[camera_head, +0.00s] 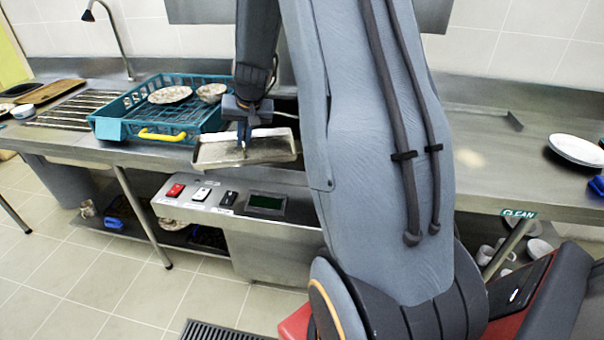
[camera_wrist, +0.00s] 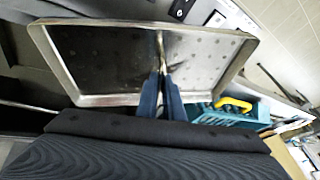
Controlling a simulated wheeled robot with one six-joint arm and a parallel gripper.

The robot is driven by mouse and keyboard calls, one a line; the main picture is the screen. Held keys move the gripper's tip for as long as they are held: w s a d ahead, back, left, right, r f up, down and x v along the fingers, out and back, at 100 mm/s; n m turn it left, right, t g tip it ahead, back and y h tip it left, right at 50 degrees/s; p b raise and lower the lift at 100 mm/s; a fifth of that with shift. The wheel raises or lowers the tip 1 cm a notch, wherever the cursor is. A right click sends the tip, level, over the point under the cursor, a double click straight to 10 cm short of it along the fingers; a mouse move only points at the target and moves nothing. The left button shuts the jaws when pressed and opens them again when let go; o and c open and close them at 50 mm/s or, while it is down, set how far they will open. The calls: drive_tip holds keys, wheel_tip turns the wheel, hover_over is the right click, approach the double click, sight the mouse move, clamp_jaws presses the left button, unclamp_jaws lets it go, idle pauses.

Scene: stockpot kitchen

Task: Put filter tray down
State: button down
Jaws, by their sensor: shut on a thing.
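The filter tray (camera_head: 222,154) is a shallow metal tray with a raised rim. In the head view it hangs level or slightly tilted in front of the steel counter, above the control panel. My gripper (camera_head: 243,140) is shut on it from above. In the wrist view the tray (camera_wrist: 105,55) fills the upper middle, with small round holes or marks in its floor. There the two blue fingers of my gripper (camera_wrist: 162,82) close on a thin upright handle in the tray. The exact grip point is small and partly hidden by the fingers.
A teal dish rack (camera_head: 110,110) with plates and a bowl stands left of the tray. The control panel (camera_head: 225,200) with switches and a small screen is below. My arm blocks the centre.

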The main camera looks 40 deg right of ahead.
drive_tip(key=s+d+f+m+h+b, duration=0.1)
drive_tip(key=d+f+m+b, duration=0.15)
drive_tip(key=d, duration=0.85)
drive_tip(key=d+f+m+h+b, duration=0.1)
drive_tip(key=d+f+m+b, duration=0.15)
drive_tip(key=d, duration=0.75)
drive_tip(key=shift+n, duration=0.4)
drive_tip(key=shift+s+d+f+p, duration=0.1)
drive_tip(key=shift+d+f+p, duration=0.1)
drive_tip(key=shift+f, duration=1.5)
drive_tip(key=shift+s+d+f+p, duration=0.1)
drive_tip(key=shift+s+d+f, duration=0.05)
drive_tip(key=shift+f, duration=1.6)
drive_tip(key=shift+s+d+f+p, duration=0.1)
drive_tip(key=shift+d+f+p, duration=0.1)
drive_tip(key=shift+f, duration=1.5)
drive_tip(key=shift+f, duration=0.2)
drive_tip(key=c, duration=1.9)
unclamp_jaws()
drive_tip(key=shift+r, duration=0.2)
